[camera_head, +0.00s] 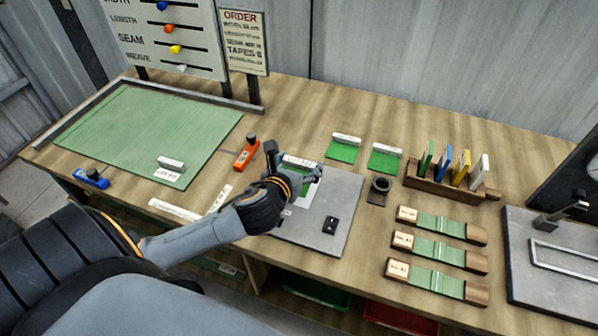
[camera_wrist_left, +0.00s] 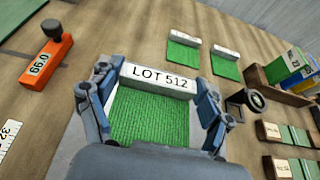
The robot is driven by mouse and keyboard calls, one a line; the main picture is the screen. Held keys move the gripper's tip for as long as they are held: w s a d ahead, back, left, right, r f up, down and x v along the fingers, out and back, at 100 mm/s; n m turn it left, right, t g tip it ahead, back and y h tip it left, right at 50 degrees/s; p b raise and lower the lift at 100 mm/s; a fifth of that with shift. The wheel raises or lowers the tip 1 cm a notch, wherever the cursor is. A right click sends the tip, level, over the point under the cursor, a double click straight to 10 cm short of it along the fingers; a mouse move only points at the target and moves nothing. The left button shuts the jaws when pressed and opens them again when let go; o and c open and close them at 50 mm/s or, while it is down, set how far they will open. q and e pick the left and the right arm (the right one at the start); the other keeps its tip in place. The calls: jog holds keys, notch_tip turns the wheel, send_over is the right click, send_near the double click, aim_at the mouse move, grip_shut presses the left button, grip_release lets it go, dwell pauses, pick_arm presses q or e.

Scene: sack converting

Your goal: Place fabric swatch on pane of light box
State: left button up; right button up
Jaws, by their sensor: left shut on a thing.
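My left gripper (camera_head: 291,180) is shut on the fabric swatch, a green ribbed cloth (camera_wrist_left: 150,118) with a white bar marked LOT 512 (camera_wrist_left: 157,78). In the left wrist view the two fingers grip the ends of the white bar and the cloth hangs between them. The swatch is over the far part of the light box (camera_head: 338,238), a grey flat box with a small black switch. The pale pane (camera_head: 299,203) shows partly beside the gripper; the rest is hidden. I cannot tell whether the cloth touches the pane. My right gripper is not in view.
Two other green swatches with white bars (camera_head: 343,150) (camera_head: 384,159) lie behind the box. An orange block (camera_head: 246,154) is to the left, a dark loupe-like item (camera_head: 379,188) to the right. A wooden rack (camera_head: 448,184) and several sample strips (camera_head: 436,249) stand further right.

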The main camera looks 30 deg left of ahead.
aim_at(299, 164)
pick_arm(q)
jog(key=w+f, duration=0.1)
jog(key=a+f, duration=0.1)
jog(key=w+f, duration=0.1)
jog(key=shift+w+a+f, duration=0.25)
jog(key=shift+w+a, duration=0.05)
jog(key=shift+f, duration=1.7)
jog(key=o, duration=0.8)
jog(key=shift+f, duration=0.1)
jog(key=v, duration=1.2)
jog(key=shift+b, duration=0.35)
